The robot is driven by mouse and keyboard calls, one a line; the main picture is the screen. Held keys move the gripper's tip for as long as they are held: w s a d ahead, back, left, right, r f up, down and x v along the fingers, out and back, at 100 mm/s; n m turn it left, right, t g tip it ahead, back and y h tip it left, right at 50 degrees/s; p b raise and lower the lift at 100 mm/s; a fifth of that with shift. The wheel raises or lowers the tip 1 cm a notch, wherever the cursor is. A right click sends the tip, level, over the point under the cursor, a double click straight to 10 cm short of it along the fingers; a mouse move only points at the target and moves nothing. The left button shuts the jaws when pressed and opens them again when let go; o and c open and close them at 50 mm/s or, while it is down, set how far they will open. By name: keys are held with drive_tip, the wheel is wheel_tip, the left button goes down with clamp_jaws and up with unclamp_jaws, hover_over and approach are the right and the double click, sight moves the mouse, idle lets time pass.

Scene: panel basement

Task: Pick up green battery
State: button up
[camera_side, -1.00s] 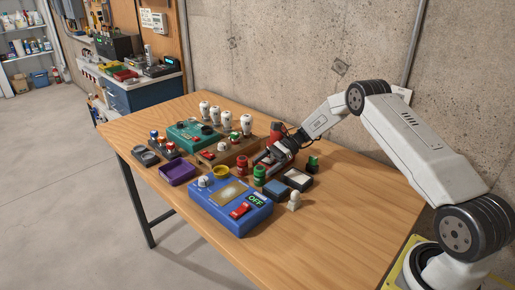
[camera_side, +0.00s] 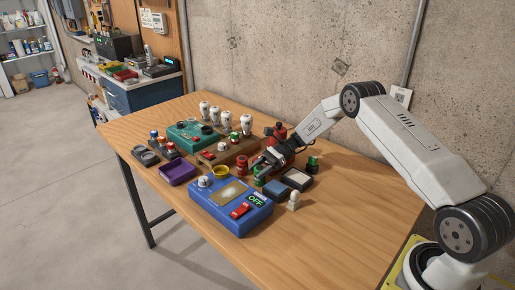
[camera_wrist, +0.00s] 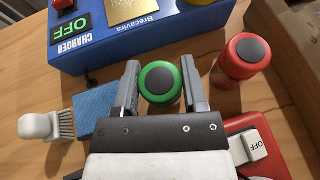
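The green battery (camera_wrist: 160,84), a green cylinder with a dark round top, stands upright in the wrist view. My gripper (camera_wrist: 160,75) has one finger on each side of it. The fingers are spread; I cannot tell whether either touches it. In the side view the green battery (camera_side: 259,181) stands behind the blue charger, with my gripper (camera_side: 262,168) right at it and partly over it.
The blue charger (camera_wrist: 140,32) with an OFF label lies just beyond the battery. A red battery (camera_wrist: 241,60) stands to the right. A blue block (camera_wrist: 92,115), a brush (camera_wrist: 45,126) and a red switch box (camera_wrist: 272,142) are close by. The table's front right (camera_side: 340,230) is clear.

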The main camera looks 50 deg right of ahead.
clamp_jaws()
drive_tip(key=shift+r, duration=0.1)
drive_tip(key=shift+r, duration=0.75)
drive_tip(key=s+a+r, duration=0.2)
drive_tip(key=s+r, duration=0.9)
drive_tip(key=s, duration=0.3)
drive_tip(key=shift+r, duration=0.15)
drive_tip(key=shift+w, duration=0.2)
